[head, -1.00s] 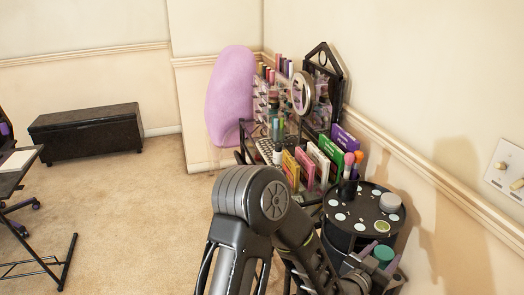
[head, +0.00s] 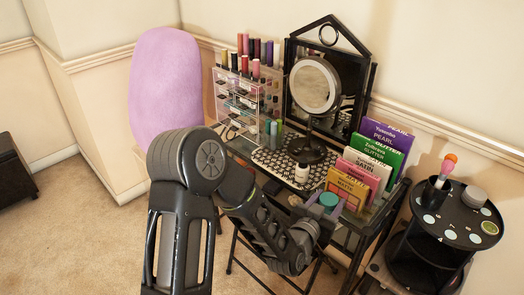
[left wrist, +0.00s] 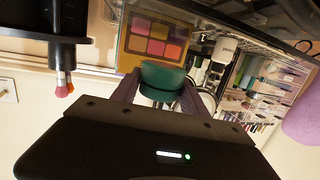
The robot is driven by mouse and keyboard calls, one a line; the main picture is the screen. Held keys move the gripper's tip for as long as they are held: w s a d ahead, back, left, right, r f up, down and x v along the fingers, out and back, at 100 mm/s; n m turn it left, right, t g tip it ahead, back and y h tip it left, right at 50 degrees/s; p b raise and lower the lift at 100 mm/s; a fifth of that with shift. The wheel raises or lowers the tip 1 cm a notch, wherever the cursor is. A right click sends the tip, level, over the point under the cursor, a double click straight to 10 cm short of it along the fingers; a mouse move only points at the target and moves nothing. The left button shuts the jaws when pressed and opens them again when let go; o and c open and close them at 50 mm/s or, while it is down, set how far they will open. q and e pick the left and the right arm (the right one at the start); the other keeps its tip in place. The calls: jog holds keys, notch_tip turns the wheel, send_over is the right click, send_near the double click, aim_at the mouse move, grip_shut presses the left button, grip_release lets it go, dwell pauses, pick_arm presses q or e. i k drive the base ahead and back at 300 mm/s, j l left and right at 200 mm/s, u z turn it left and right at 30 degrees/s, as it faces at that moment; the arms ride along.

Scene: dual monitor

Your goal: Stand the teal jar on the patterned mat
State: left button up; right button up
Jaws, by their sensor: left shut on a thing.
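The teal jar (head: 328,199) is held by my left gripper (head: 322,208), in front of the palettes near the vanity's front edge. The left wrist view shows the jar (left wrist: 163,80) between the two purple fingers (left wrist: 158,93), which are shut on it. Its lower part is partly hidden by the gripper. The black-and-white patterned mat (head: 270,164) lies on the vanity top, left of and beyond the jar. My right gripper does not show.
On the mat stand a round mirror (head: 315,86) and a small white bottle (head: 302,174). Upright palettes (head: 347,190) line the mat's right side. A clear drawer organizer (head: 240,97) stands behind left. A black tiered stand (head: 430,245) is at right. The mat's front left looks clear.

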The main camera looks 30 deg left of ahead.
aim_at(277, 166)
jog(key=j+z, duration=0.25)
jog(key=j, duration=2.2)
jog(key=i+l, duration=0.35)
jog(key=l, duration=0.15)
